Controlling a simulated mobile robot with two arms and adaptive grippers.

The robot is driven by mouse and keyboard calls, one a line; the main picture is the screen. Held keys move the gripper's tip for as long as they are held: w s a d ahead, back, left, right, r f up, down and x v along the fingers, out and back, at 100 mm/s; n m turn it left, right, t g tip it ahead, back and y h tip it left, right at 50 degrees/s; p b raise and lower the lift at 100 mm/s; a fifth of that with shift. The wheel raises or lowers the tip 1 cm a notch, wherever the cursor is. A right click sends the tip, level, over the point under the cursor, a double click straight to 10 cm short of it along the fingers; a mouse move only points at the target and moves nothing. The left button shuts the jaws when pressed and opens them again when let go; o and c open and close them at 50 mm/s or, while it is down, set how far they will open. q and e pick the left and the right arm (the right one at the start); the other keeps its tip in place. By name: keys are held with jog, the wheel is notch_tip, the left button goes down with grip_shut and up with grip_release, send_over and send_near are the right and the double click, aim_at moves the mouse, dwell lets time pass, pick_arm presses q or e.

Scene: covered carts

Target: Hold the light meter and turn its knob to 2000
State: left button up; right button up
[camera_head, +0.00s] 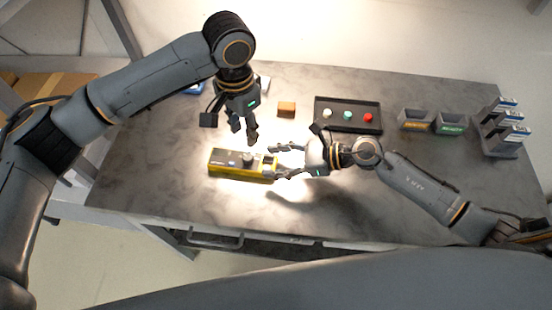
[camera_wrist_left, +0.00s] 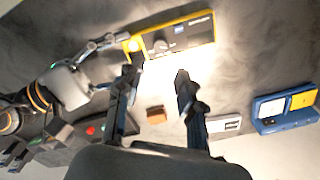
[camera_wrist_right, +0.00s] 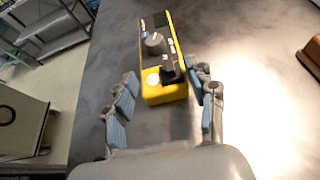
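The yellow light meter (camera_head: 228,172) with a black face lies flat on the table; its dark knob (camera_head: 248,158) also shows in the left wrist view (camera_wrist_left: 160,46) and right wrist view (camera_wrist_right: 155,43). The knob's setting is too small to read. My left gripper (camera_head: 244,138) is open and empty just behind the meter; its fingers are spread in the left wrist view (camera_wrist_left: 157,75). My right gripper (camera_head: 275,161) is open at the meter's right end. In the right wrist view (camera_wrist_right: 166,80) its fingers are apart, with the meter's near end between them; firm contact is not visible.
Behind are a small brown block (camera_head: 286,109), a black tray (camera_head: 330,124) with coloured knobs, two grey bins (camera_head: 415,120) and a grey rack (camera_head: 500,146). A blue case (camera_wrist_left: 270,124) shows in the left wrist view. Table left of the meter is clear.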

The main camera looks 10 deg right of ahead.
aim_at(248, 156)
pick_arm(q)
jog(key=shift+r+n, duration=0.95)
jog(key=shift+n, duration=0.55)
jog(key=shift+c, duration=0.4)
notch_tip(248, 156, down, 12)
jog(key=shift+r, duration=0.1)
grip_shut()
